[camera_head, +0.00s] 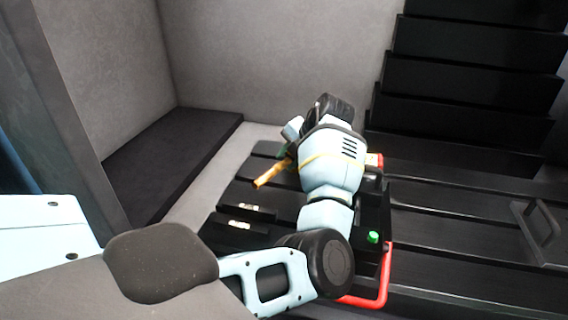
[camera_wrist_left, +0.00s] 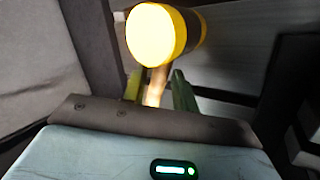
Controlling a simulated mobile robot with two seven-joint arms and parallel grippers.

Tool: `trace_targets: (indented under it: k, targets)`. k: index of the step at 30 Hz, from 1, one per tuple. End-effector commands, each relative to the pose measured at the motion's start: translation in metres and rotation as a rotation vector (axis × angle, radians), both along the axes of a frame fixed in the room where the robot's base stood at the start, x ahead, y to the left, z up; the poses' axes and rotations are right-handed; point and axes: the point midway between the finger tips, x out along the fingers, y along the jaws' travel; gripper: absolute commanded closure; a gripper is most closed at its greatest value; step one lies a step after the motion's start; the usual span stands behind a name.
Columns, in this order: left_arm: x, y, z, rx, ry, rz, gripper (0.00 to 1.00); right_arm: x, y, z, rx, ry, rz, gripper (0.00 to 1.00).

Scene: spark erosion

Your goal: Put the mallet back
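In the left wrist view the mallet has a yellow head (camera_wrist_left: 155,35) with a dark band, and a wooden handle (camera_wrist_left: 155,88) running down toward my left gripper (camera_wrist_left: 158,80). The handle lies between the two green fingers, and a gap shows beside it, so the gripper looks open around it. In the head view the left gripper (camera_head: 288,153) is partly hidden by its own wrist, over the dark slatted surface. An orange stick (camera_head: 272,174), seemingly the mallet's handle, slants out to the left below it. The mallet's head is hidden there. My right gripper is not in view.
The dark slatted surface (camera_head: 440,250) has a black handle (camera_head: 537,232) at right. A red bar (camera_head: 386,275) and a green knob (camera_head: 373,237) are close under my left arm. Dark stepped slats (camera_head: 470,75) rise at the back right; a grey wall is behind.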

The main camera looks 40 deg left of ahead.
Motion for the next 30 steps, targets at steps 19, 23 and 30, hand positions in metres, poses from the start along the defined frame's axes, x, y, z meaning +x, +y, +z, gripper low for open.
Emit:
trace_targets:
  k: [19,23,30]
  targets:
    - [0.008,-0.05,0.073,0.0,0.001,0.0,0.72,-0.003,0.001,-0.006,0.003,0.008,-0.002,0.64]
    - [0.008,-0.05,0.073,0.0,0.001,0.0,0.72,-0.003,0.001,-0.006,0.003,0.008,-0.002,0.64]
    - [0.008,-0.05,0.073,0.0,0.001,0.0,0.72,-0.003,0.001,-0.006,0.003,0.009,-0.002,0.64]
